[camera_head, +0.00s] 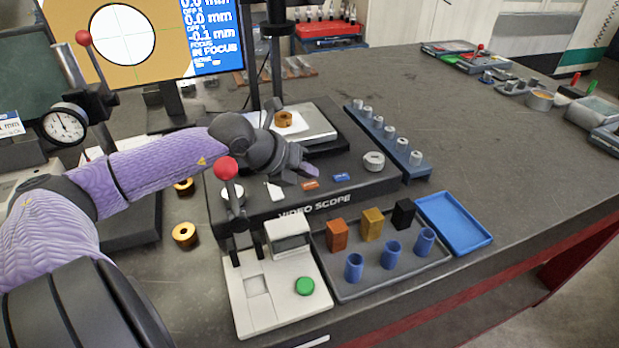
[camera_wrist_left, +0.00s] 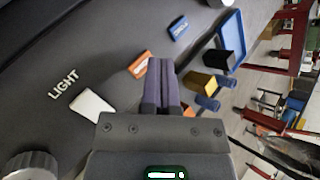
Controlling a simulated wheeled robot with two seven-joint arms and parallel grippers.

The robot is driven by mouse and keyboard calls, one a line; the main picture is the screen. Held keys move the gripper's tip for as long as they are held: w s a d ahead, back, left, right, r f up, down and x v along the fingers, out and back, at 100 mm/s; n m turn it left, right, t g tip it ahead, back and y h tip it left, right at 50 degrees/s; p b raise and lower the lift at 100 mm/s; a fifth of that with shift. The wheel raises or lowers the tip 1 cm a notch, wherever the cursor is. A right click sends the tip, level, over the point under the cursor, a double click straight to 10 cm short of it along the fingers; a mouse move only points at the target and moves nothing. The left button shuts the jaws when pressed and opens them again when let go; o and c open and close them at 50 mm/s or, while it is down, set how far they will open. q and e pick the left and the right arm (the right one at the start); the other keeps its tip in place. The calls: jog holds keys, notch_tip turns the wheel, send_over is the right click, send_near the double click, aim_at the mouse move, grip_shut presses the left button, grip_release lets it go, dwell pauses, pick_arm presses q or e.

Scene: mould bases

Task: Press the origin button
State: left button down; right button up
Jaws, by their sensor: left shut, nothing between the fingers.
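The video scope (camera_head: 235,208) has a dark base with a white key (camera_head: 275,191), an orange key (camera_head: 310,184) and a blue key (camera_head: 342,178) on its front part. I cannot read which one is the origin button. My left gripper (camera_head: 314,171) is shut and empty, with its fingertips just behind the orange key. In the left wrist view, the shut fingers (camera_wrist_left: 157,62) appear beside the orange key (camera_wrist_left: 138,67); I cannot tell whether they touch it. The white key (camera_wrist_left: 92,108) and blue key (camera_wrist_left: 178,28) are clear of the fingers. My right gripper is not in view.
A brass ring (camera_head: 284,118) sits on the scope's stage. A monitor (camera_head: 160,62) stands behind. In front are a press with a green button (camera_head: 305,286), a grey tray (camera_head: 350,290) of blocks and blue cups, and an empty blue tray (camera_head: 452,222). A rail of pegs (camera_head: 415,172) stands right.

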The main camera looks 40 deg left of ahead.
aim_at(306, 187)
pick_arm(q)
notch_tip(306, 187, up, 5)
jog(key=p, duration=0.4)
dwell(0.7)
